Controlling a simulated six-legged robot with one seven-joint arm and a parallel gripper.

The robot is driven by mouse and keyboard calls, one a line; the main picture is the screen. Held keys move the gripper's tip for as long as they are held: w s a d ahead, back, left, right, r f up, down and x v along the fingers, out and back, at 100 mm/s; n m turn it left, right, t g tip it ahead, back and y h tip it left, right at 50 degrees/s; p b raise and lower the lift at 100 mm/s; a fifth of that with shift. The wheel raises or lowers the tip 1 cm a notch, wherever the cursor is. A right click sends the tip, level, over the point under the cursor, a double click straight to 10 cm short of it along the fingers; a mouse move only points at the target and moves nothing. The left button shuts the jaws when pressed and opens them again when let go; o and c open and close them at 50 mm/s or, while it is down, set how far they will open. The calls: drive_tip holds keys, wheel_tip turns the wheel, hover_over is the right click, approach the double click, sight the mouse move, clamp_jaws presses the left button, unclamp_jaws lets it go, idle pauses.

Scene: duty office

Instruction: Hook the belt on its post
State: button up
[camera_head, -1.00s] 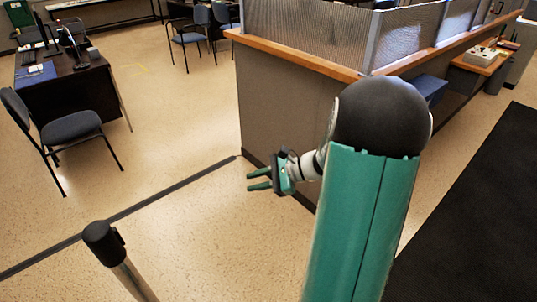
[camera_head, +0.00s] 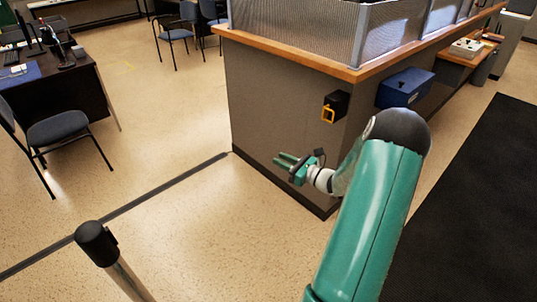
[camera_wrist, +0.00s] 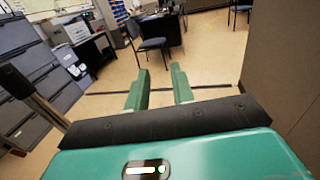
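A post (camera_head: 112,258) with a black head stands at the lower left in the head view. It also shows at the left edge of the wrist view (camera_wrist: 38,100), tilted in the picture. A black box with a yellow loop (camera_head: 332,110), which looks like the belt's end, is fixed on the counter's grey end wall. No belt is seen drawn out from it. My gripper (camera_head: 282,160) is in front of that wall, below the black box and well right of the post. In the wrist view its two green fingers (camera_wrist: 160,80) are apart with nothing between them.
The counter (camera_head: 275,130) with a wooden ledge and mesh screen stands close to my arm. A blue box (camera_head: 405,87) hangs on its side. A chair (camera_head: 58,130) and desk (camera_head: 85,85) are at left. Open floor lies between post and counter. A dark mat (camera_head: 480,200) is at right.

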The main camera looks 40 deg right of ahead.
drive_tip(key=x, duration=0.6)
drive_tip(key=shift+a, duration=0.1)
clamp_jaws()
drive_tip(key=shift+c, duration=2.2)
unclamp_jaws()
drive_tip(key=o, duration=0.4)
drive_tip(key=shift+o, duration=0.2)
drive_tip(key=v, duration=1.3)
drive_tip(key=shift+s, duration=0.35)
